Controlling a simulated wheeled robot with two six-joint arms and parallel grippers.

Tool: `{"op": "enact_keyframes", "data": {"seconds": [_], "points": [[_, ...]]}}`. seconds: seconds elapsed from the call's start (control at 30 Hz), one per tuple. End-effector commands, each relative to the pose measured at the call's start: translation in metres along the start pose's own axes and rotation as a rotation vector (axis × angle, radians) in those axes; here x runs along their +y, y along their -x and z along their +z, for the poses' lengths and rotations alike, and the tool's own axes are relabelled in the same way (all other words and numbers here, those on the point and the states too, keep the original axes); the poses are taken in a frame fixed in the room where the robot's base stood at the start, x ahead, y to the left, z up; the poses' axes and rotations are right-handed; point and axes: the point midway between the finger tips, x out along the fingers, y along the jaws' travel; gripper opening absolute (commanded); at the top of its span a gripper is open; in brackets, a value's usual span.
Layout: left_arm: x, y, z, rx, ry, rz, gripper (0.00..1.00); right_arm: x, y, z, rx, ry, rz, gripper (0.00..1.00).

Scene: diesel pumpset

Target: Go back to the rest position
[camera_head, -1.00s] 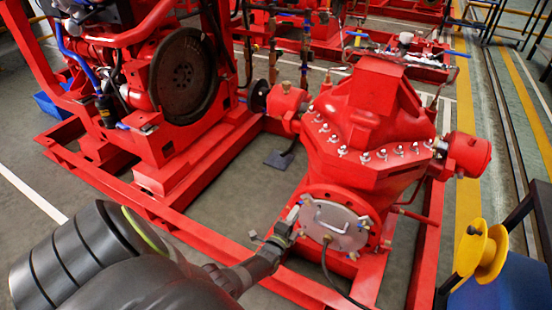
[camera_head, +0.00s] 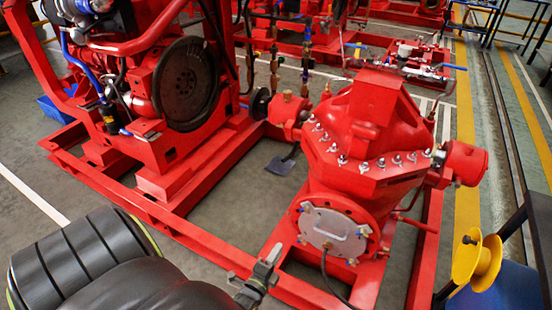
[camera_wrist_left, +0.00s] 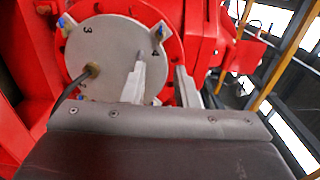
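The red pump (camera_head: 372,125) stands on a red frame. A round grey cover plate (camera_head: 318,222) with a handle sits on its lower front flange, with several small clamps around the rim. My left gripper (camera_head: 256,270) is below and left of the plate, apart from it. In the left wrist view its two fingers (camera_wrist_left: 161,64) stand apart with nothing between them, and the plate (camera_wrist_left: 105,45) with raised numbers shows beyond them. A dark hose meets a brass fitting (camera_wrist_left: 92,70) on the plate. My right gripper is not in view.
A red engine with a dark flywheel (camera_head: 184,84) stands at the left. The red base frame (camera_head: 210,236) runs below my left gripper. A yellow spool (camera_head: 476,258) on a blue drum (camera_head: 500,292) is at the lower right. Grey floor lies between engine and pump.

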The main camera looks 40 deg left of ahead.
Motion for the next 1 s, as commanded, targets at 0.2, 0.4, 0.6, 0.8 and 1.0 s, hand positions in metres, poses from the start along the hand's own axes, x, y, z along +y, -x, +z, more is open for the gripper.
{"op": "enact_keyframes", "data": {"seconds": [0.2,0.4,0.6,0.8,1.0], "points": [[0.0,0.001,0.0,0.0,0.0,0.0,0.27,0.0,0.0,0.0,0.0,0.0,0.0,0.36],[0.0,0.0,0.0,0.0,0.0,0.0,0.27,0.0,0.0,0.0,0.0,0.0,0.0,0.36],[0.005,0.003,0.0,0.003,0.02,0.022,0.27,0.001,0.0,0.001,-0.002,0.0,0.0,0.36],[0.053,0.033,-0.002,0.004,0.237,0.256,0.27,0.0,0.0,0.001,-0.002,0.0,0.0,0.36],[0.12,0.099,0.002,-0.131,0.563,0.619,0.27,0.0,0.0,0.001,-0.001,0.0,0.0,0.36]]}}
